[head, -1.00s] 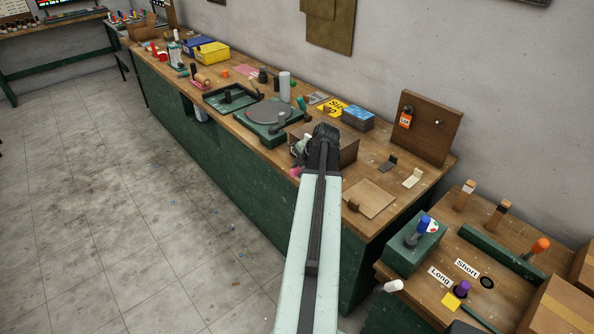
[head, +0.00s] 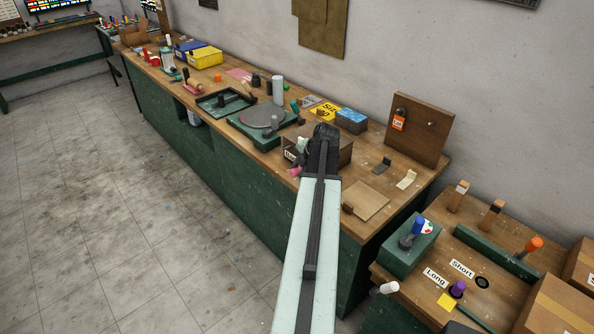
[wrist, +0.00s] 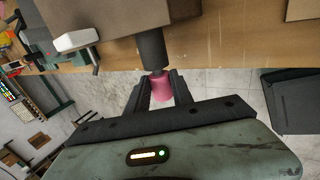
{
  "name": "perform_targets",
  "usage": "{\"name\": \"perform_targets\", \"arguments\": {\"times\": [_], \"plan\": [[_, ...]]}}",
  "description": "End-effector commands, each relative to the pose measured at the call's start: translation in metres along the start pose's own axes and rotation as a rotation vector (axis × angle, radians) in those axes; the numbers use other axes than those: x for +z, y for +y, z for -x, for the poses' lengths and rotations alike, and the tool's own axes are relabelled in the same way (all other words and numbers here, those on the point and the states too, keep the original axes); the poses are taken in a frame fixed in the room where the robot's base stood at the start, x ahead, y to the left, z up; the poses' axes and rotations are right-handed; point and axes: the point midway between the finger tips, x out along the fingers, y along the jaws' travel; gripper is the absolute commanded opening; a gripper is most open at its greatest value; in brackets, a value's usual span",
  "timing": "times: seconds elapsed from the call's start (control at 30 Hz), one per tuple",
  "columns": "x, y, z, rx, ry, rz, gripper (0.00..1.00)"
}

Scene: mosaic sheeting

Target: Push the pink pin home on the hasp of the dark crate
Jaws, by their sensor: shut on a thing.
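The dark crate (head: 338,153) is a brown box near the front edge of the long bench, partly hidden behind my arm in the head view. It also shows at the top of the wrist view (wrist: 120,12). The pink pin (head: 294,172) is at the crate's front left. In the wrist view the pin (wrist: 162,88) sits between the two dark fingers of my gripper (wrist: 160,80), which is shut on it. The pin's upper end meets a dark cylindrical piece (wrist: 151,48) beside the crate. How deep the pin sits is unclear.
A white block (wrist: 77,40) and a thin dark bar are left of the pin in the wrist view. A turntable (head: 262,120), a blue box (head: 351,121) and an upright brown board (head: 418,130) stand around the crate.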

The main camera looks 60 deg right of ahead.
Motion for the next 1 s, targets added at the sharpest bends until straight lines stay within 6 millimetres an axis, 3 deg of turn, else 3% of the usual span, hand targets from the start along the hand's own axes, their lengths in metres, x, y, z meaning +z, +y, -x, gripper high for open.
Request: {"name": "perform_targets", "arguments": {"times": [0.4,0.43,0.5,0.83,1.0], "plan": [[0.012,0.0,0.0,0.0,0.0,0.0,0.0],[0.012,0.0,0.0,0.0,-0.001,0.0,0.36],[0.012,0.0,0.0,0.0,-0.001,0.0,0.53],[0.012,0.0,0.001,0.0,0.0,0.0,0.53],[0.011,0.002,0.018,0.0,-0.001,-0.001,0.53]]}}
